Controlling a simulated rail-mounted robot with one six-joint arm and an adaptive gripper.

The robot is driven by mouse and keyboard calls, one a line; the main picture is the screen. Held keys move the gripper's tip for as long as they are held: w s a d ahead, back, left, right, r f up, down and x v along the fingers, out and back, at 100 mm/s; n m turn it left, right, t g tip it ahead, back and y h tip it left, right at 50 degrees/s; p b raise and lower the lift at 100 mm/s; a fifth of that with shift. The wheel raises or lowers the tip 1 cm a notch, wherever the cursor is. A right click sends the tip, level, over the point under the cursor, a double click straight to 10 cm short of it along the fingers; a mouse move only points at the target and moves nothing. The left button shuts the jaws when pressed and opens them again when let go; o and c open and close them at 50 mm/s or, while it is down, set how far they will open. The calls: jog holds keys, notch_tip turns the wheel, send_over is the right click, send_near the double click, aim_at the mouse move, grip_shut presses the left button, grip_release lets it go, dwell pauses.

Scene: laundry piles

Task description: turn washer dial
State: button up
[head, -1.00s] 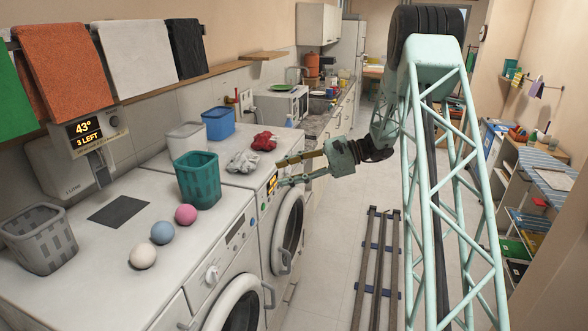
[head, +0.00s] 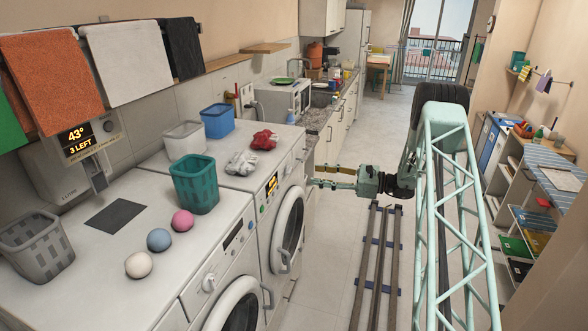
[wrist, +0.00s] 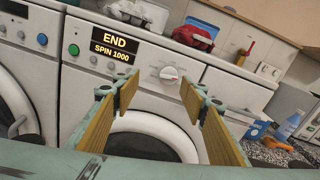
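The far washer (head: 283,205) has a lit display (wrist: 114,47) reading "END SPIN 1000", a green button (wrist: 73,50) and a white dial (wrist: 170,73) with a red mark. In the wrist view the dial stands above the round door, between and beyond my finger tips. My gripper (wrist: 157,92) is open and empty, its tan-padded fingers apart and pointing at the washer front. In the head view my gripper (head: 311,175) is to the right of the washer, clear of its panel.
A nearer machine (head: 222,280) stands beside it with its own knob (head: 209,283). A teal basket (head: 196,185), a red cloth (head: 265,139) and coloured balls (head: 159,239) lie on top. Rails (head: 378,255) run along the floor, with open floor beyond.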

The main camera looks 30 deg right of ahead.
aim_at(288, 170)
jog(key=shift+w+d+f+m+t, duration=0.1)
jog(key=shift+d+f+m+t, duration=0.1)
jog(key=shift+d+f, duration=0.35)
jog(key=shift+w+d+f+m+t, duration=0.1)
jog(key=shift+d+f+m+t, duration=0.1)
jog(key=shift+d, duration=0.5)
jog(key=p+x, duration=0.2)
jog(key=x, duration=1.2)
jog(key=c, duration=0.9)
